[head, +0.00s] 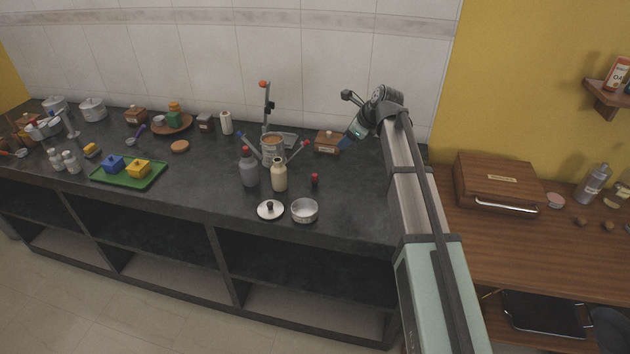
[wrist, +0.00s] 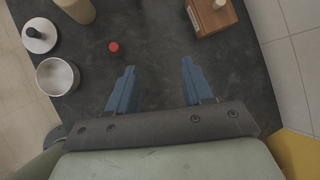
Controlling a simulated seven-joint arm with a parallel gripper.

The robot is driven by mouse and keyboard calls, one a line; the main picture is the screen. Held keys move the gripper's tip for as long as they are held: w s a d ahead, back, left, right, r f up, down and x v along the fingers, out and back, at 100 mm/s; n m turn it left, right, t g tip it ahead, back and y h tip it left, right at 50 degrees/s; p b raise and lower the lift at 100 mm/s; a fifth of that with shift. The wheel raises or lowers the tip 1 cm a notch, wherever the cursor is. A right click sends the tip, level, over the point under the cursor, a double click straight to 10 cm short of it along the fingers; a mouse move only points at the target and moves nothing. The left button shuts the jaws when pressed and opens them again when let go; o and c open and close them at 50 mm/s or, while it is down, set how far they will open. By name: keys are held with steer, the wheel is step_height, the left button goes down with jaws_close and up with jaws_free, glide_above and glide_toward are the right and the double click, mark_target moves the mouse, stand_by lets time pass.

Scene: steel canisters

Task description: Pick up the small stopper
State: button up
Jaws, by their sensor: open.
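The small stopper (head: 315,180) looks like a small dark piece with a red top. It stands on the dark counter, right of the cream bottle. In the wrist view its round red top (wrist: 113,47) shows up and left of my fingers. My gripper (head: 348,140) is above the counter near the wooden box, behind and to the right of the stopper. In the wrist view my gripper (wrist: 158,68) has its two blue fingers apart, with only bare counter between them. The gripper does not touch the stopper.
A cream bottle (head: 279,176) and a grey bottle (head: 249,170) stand left of the stopper. A steel bowl (head: 304,211) and a lid (head: 270,210) lie near the front edge. Counter right of the stopper is clear.

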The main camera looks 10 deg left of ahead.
steer(key=s+a+f+g+h, duration=0.1)
steer(key=s+a+f+g, duration=0.15)
steer(key=s, duration=0.25)
glide_above(317, 180)
steer(key=d, duration=0.2)
steer(key=shift+m+h, duration=0.3)
steer(key=shift+m, duration=0.1)
step_height(317, 180, down, 7)
steer(key=shift+s+f, duration=0.1)
steer(key=shift+f, duration=0.05)
steer(key=shift+s+x, duration=0.15)
steer(key=shift+x, duration=1.15)
steer(key=shift+s+x, duration=0.15)
steer(key=shift+x, duration=1.1)
steer(key=shift+a, duration=0.1)
steer(key=c, duration=0.9)
steer(key=shift+c, duration=0.2)
